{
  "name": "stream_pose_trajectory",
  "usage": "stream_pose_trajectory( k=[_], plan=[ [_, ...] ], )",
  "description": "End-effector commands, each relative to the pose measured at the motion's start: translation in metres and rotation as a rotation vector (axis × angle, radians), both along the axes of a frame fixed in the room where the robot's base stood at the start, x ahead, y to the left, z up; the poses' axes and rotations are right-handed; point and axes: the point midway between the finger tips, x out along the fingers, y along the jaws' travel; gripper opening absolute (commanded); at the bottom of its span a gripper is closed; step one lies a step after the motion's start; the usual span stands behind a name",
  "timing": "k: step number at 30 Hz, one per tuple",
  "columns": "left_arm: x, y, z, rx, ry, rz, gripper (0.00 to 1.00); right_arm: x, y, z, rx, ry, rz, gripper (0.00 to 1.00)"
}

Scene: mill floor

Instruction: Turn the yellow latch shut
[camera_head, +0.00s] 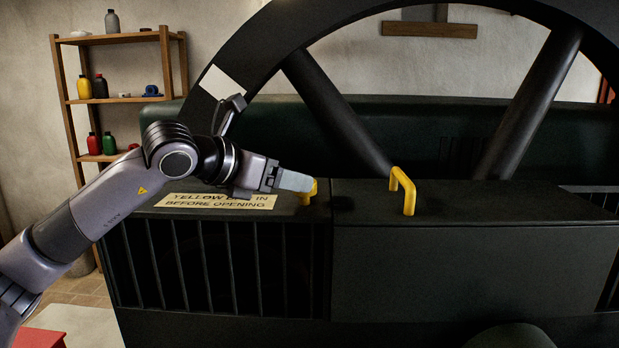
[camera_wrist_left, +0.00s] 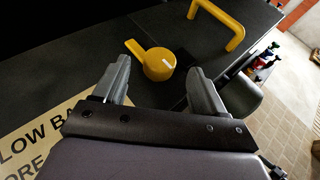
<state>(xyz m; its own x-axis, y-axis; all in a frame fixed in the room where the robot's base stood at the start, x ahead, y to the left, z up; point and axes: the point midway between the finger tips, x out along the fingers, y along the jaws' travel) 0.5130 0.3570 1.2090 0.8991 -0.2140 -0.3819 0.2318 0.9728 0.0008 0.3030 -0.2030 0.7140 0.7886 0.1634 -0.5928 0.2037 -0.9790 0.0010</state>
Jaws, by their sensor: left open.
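The yellow latch (camera_wrist_left: 158,64) is a round knob with a short lever on the dark machine top. In the left wrist view it lies just ahead of my left gripper (camera_wrist_left: 160,85), roughly in line with the gap between the fingertips, and its lever points up and to the left. In the head view the latch (camera_head: 309,188) is mostly hidden behind the fingers of my left gripper (camera_head: 296,182). The gripper is open and empty, and I cannot tell whether it touches the latch. My right gripper is in neither view.
A yellow handle (camera_head: 404,188) stands on the machine lid (camera_head: 480,204) right of the latch. A sign (camera_head: 217,201) about yellow and opening lies under my left arm. A large dark wheel (camera_head: 335,115) rises behind. A shelf (camera_head: 122,100) with bottles stands at the left.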

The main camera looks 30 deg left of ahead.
Motion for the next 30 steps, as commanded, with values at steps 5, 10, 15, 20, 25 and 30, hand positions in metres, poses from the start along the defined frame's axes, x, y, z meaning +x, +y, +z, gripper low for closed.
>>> stream_pose_trajectory(
  k=[5, 10, 15, 20, 25, 30],
  plan=[
    [0.024, -0.007, -0.008, -0.004, 0.002, -0.003, 0.71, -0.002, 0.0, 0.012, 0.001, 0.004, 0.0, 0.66],
    [0.041, -0.01, -0.016, -0.004, 0.002, -0.002, 0.71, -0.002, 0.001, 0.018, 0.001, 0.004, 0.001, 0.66],
    [0.048, -0.012, -0.02, -0.001, 0.0, -0.002, 0.71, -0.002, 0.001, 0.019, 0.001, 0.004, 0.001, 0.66],
    [0.048, -0.012, -0.021, -0.001, 0.0, -0.002, 0.71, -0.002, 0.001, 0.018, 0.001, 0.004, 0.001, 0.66],
    [0.047, -0.012, -0.021, -0.001, 0.0, -0.002, 0.35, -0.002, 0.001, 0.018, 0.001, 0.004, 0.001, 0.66],
    [0.047, -0.012, -0.02, -0.001, 0.001, -0.002, 0.2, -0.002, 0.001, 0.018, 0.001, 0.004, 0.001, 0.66]
  ],
)
